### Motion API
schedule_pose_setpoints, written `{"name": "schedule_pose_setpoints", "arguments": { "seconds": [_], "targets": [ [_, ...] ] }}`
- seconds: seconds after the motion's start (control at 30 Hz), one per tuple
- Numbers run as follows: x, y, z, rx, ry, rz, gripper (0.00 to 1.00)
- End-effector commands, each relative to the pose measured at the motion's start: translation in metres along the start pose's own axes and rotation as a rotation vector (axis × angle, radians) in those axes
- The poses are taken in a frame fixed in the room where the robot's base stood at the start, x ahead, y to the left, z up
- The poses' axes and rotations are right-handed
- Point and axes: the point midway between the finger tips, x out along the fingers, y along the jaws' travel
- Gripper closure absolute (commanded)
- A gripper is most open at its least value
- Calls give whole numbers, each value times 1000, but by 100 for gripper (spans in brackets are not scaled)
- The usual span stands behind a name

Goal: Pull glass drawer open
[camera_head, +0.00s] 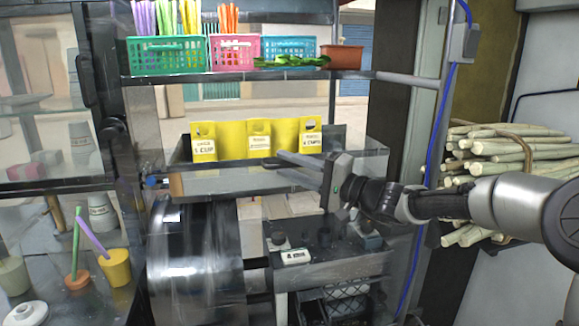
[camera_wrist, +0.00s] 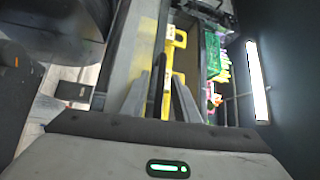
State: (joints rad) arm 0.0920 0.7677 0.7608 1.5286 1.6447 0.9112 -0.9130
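The glass drawer (camera_head: 235,182) has a clear front panel and dark side walls. It stands in the middle of the head view, below the shelf, with yellow price cards (camera_head: 259,138) along its back. My gripper (camera_head: 292,160) reaches in from the right, with its fingers at the drawer's upper front edge. In the wrist view the fingers of my gripper (camera_wrist: 162,88) are apart, with a dark bar-like edge between them and yellow cards beyond. I cannot tell whether either finger touches that edge. My gripper hides part of the drawer's front.
A shelf above holds green (camera_head: 165,55), pink (camera_head: 233,52) and blue baskets (camera_head: 288,49). A large metal drum (camera_head: 195,262) is below left. Sugarcane bundles (camera_head: 505,150) lie at the right, near my arm. Cups with straws (camera_head: 115,268) stand in a case at the left.

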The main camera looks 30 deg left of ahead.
Motion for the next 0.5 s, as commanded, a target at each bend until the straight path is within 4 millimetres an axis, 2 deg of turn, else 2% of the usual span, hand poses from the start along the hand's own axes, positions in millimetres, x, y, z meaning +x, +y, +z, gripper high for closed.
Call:
{"name": "schedule_pose_setpoints", "arguments": {
  "seconds": [0.27, 0.37, 0.5],
  "targets": [
    [-3, 0, 0, -1, 1, 0, 72],
    [-14, 0, -1, -1, 2, 1, 72],
    [-42, 1, -2, -2, 4, 3, 72]
  ]
}}
